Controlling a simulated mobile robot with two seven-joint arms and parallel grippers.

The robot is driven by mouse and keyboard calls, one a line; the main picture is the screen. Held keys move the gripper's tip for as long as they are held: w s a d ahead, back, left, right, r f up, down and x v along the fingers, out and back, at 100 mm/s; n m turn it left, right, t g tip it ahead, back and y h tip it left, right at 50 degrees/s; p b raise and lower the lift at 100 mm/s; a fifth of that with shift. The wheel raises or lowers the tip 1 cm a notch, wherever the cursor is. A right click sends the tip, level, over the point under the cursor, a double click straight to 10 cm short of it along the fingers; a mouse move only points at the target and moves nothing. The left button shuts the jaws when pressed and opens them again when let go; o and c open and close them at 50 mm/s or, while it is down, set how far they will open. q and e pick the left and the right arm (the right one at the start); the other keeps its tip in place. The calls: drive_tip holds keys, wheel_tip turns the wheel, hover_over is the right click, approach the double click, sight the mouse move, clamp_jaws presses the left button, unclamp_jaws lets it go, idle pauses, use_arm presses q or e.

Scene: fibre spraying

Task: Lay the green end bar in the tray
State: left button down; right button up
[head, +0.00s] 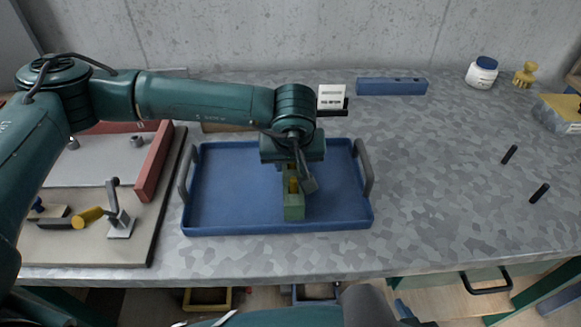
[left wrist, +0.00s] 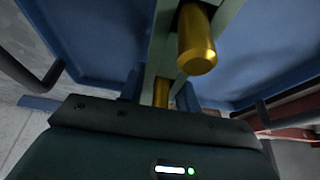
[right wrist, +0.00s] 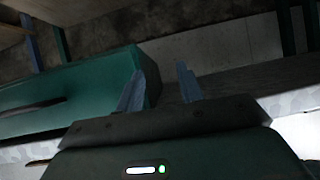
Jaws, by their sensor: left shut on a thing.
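The green end bar (head: 294,207) is over the right part of the blue tray (head: 240,190), its near end pointing to the tray's front edge. My left gripper (head: 292,178) is shut on it from above. In the left wrist view, the fingers (left wrist: 158,92) close around the green bar (left wrist: 162,50), which carries brass-coloured pegs (left wrist: 197,42). The gripper hides the bar's far part. I cannot tell whether the bar touches the tray floor. My right gripper (right wrist: 160,86) is open and empty, over the floor near a green drawer front.
A red-edged fixture board (head: 95,235) with clamps stands left of the tray. A blue bar (head: 392,86), white jar (head: 482,73) and yellow brush (head: 525,74) are at the back. Two black pegs (head: 540,193) (head: 509,154) lie right. The table right of the tray is mostly clear.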

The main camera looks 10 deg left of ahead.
use_arm(q)
wheel_tip(320, 180, down, 2)
drive_tip(key=shift+f, duration=0.25)
drive_tip(key=c, duration=1)
unclamp_jaws()
